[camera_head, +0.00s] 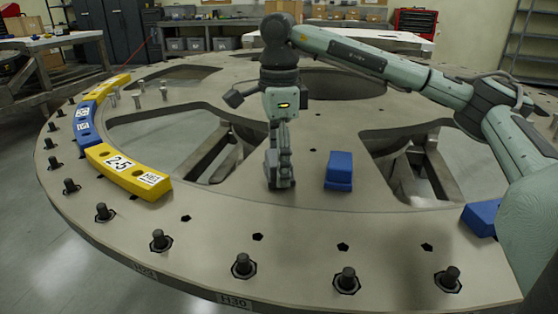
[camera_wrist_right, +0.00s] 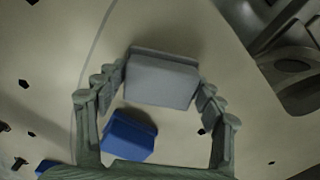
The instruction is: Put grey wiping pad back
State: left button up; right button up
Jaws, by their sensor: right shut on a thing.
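My right gripper (camera_head: 279,178) points straight down over the turret plate, left of the blue block. In the right wrist view the grey wiping pad (camera_wrist_right: 162,80) sits between the two fingers of the gripper (camera_wrist_right: 161,88), which are shut on its sides. In the head view the pad is hard to tell from the grey fingers. The fingertips are at or just above the plate surface; I cannot tell whether the pad touches it. My left gripper is not in view.
A blue block (camera_head: 339,170) stands close right of the gripper; it also shows in the wrist view (camera_wrist_right: 128,138). Another blue block (camera_head: 482,217) lies by my right arm. Yellow blocks (camera_head: 124,170) and a blue one line the left rim. Bolts (camera_head: 243,265) stand along the plate's (camera_head: 210,240) front edge. Large cutouts flank the gripper.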

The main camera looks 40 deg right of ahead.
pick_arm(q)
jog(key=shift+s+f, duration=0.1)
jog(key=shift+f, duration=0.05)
pick_arm(e)
jog(key=shift+f, duration=0.15)
jog(key=o, duration=1.1)
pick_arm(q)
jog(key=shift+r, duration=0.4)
pick_arm(e)
jog(key=shift+r, duration=0.4)
notch_tip(320, 180, up, 7)
jog(key=shift+r, duration=0.2)
notch_tip(320, 180, up, 3)
jog(key=shift+p, duration=0.8)
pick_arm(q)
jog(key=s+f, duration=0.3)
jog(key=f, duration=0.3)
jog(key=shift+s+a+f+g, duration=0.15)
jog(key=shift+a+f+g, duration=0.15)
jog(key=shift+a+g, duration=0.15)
pick_arm(e)
jog(key=shift+r, duration=0.6)
